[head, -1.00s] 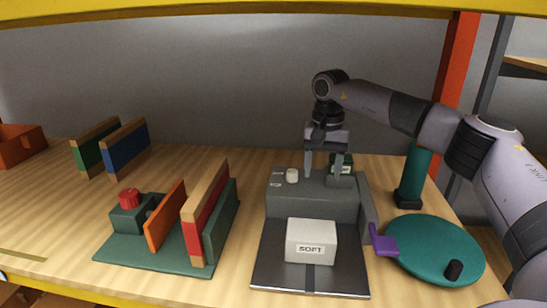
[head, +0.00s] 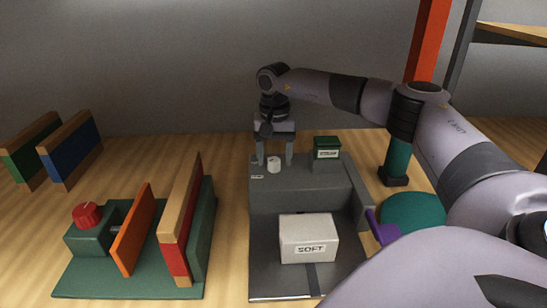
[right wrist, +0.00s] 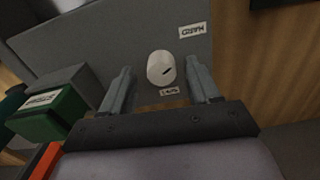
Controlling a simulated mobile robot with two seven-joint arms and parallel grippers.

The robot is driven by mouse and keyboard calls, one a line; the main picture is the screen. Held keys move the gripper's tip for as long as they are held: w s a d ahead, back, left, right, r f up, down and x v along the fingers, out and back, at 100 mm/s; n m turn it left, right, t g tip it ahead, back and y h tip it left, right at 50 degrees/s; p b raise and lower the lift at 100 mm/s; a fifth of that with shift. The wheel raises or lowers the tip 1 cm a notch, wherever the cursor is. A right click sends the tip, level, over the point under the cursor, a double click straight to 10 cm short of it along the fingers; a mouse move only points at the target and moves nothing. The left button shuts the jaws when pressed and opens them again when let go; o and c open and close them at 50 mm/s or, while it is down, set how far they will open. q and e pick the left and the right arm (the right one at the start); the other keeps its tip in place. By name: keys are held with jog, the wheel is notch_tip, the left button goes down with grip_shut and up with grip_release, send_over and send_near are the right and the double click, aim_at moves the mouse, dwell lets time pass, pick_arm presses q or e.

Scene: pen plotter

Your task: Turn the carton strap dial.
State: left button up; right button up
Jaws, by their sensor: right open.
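The carton strap machine (head: 330,197) is a grey block with a dark metal bed in front. A small white dial (head: 273,164) stands on its top at the left. In the right wrist view the dial (right wrist: 161,68) is a white knob with a dark mark, with small labels beside it. My right gripper (head: 275,162) is open over the dial. Its fingers stand one on each side of the dial with a gap to each, as the right wrist view (right wrist: 163,85) shows. A white box marked SOFT (head: 308,238) sits on the bed. My left gripper is not in view.
A green labelled box (head: 326,152) stands on the machine right of the dial. A purple paddle (head: 382,229) and a teal turntable (head: 412,211) are at the right. A green fixture with a red knob (head: 87,215) and upright boards is at the left.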

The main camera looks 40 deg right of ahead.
jog(key=shift+f, duration=0.55)
jog(key=c, duration=1)
jog(key=shift+c, duration=0.2)
